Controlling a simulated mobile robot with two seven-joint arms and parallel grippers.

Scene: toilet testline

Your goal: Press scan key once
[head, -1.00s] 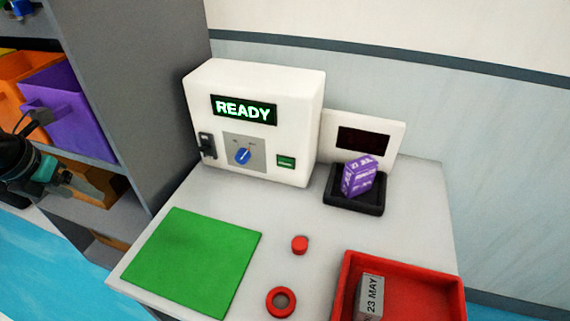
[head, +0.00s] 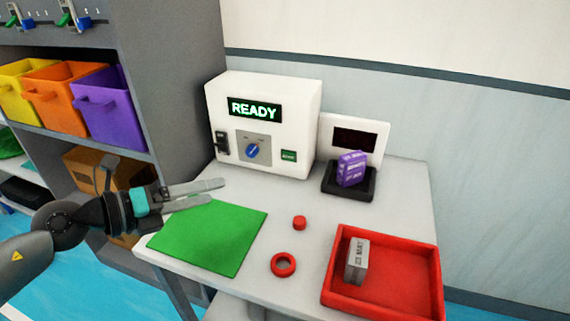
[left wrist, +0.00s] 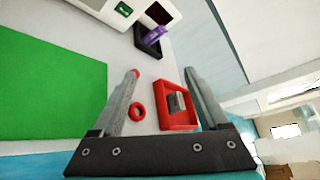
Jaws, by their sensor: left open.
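A white machine (head: 264,88) with a lit READY display (head: 255,110) stands at the back of the table. On its front are a black switch (head: 222,143), a blue knob (head: 252,150) and a small green key (head: 288,156) with lettering too small to read; this looks like the scan key. The green key also shows at the top of the left wrist view (left wrist: 123,9). My left gripper (head: 213,191) is open and empty near the back left of the green mat (head: 210,236), apart from the machine. My right gripper is not in view.
A purple box (head: 351,168) sits on a black scale (head: 347,188) before a dark display panel (head: 355,137). A red tray (head: 434,262) holds a grey box (head: 357,260). A red cylinder (head: 299,223) and red ring (head: 283,264) lie mid-table. A shelf (head: 170,80) with bins stands left.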

